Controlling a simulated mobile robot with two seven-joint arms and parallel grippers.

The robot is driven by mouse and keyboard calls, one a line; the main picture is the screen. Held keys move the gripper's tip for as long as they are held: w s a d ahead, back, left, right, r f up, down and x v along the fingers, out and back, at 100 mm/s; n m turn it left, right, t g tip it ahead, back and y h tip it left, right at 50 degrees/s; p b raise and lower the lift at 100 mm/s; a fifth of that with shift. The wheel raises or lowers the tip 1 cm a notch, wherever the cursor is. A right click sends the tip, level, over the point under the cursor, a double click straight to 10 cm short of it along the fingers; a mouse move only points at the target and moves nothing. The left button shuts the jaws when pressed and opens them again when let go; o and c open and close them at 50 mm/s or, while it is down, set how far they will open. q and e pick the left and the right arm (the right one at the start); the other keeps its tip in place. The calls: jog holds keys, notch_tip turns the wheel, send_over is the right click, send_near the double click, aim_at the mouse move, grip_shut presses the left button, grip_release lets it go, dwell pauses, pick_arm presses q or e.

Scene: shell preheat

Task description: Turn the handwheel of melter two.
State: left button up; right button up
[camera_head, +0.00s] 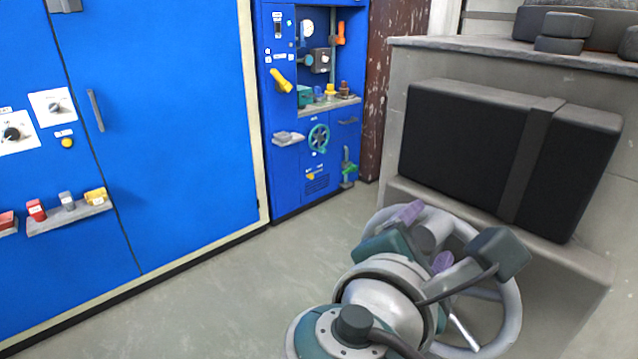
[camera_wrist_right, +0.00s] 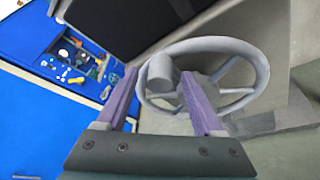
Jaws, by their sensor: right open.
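A large grey handwheel (camera_head: 515,308) with several spokes stands in front of the grey machine at the lower right. My right gripper (camera_head: 426,237) is over the wheel's left part, with its two purple fingers apart. In the right wrist view the wheel (camera_wrist_right: 262,72) lies beyond the fingers, and a stubby grey knob (camera_wrist_right: 160,71) on it shows between the open fingers (camera_wrist_right: 160,88). I cannot tell whether the fingers touch it. My arm hides the wheel's lower left. My left gripper is out of view. No label tells which melter this is.
The grey machine (camera_head: 395,100) carries a large black block (camera_head: 460,135) just behind the wheel. A blue cabinet (camera_head: 180,110) is at left. A blue panel farther back holds a small teal handwheel (camera_head: 318,138). The floor (camera_head: 225,290) between is clear.

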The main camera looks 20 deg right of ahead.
jog(key=x, duration=0.5)
jog(key=shift+w+d+f, duration=0.1)
jog(key=shift+w+d, duration=0.05)
jog(key=shift+d, duration=0.1)
grip_shut()
jog(key=shift+f, duration=0.1)
dwell(1.1)
